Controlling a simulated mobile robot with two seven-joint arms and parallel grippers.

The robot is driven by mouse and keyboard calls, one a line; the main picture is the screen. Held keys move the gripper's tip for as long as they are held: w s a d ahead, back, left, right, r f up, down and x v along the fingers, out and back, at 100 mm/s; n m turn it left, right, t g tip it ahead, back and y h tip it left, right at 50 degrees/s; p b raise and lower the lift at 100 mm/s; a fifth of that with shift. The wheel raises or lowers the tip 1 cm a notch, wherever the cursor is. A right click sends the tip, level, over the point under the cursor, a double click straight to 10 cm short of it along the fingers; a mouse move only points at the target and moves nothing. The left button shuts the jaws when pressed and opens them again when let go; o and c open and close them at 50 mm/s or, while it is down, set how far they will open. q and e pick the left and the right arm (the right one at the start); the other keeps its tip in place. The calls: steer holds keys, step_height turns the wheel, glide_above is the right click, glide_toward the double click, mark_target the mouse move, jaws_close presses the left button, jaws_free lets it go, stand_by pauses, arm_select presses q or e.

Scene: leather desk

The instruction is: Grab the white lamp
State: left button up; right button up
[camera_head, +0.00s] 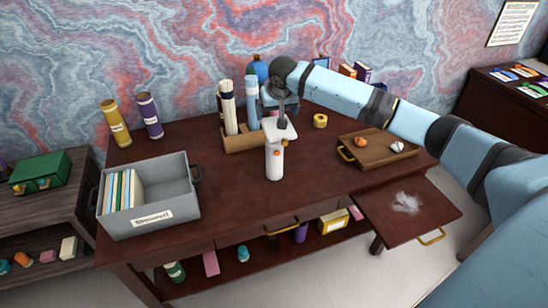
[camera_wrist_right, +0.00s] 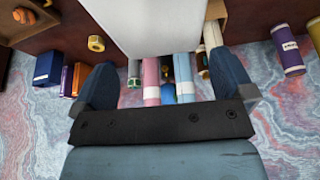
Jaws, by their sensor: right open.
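The white lamp (camera_head: 274,162) stands upright near the middle of the dark red desk, with a small orange spot on its stem and a flat white head. My right gripper (camera_head: 281,108) is just above and behind the lamp head. In the right wrist view a large white surface, seemingly the lamp head (camera_wrist_right: 150,22), fills the top middle between the two blue fingers of my right gripper (camera_wrist_right: 168,78). The fingers are spread wide. I cannot tell whether either finger touches the lamp. My left gripper is not in view.
A box of paper rolls (camera_head: 240,142) stands close behind the lamp, left of my arm. A grey bin (camera_head: 175,202) is at the desk's left, and a wooden tray (camera_head: 378,160) is at the right. The desk front near the lamp is clear.

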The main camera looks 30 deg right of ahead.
mark_target(275, 118)
steer(key=x, duration=0.7)
steer(key=shift+w+p, duration=0.1)
steer(key=shift+p, duration=0.3)
steer(key=shift+r, duration=0.15)
steer(key=c, duration=1.2)
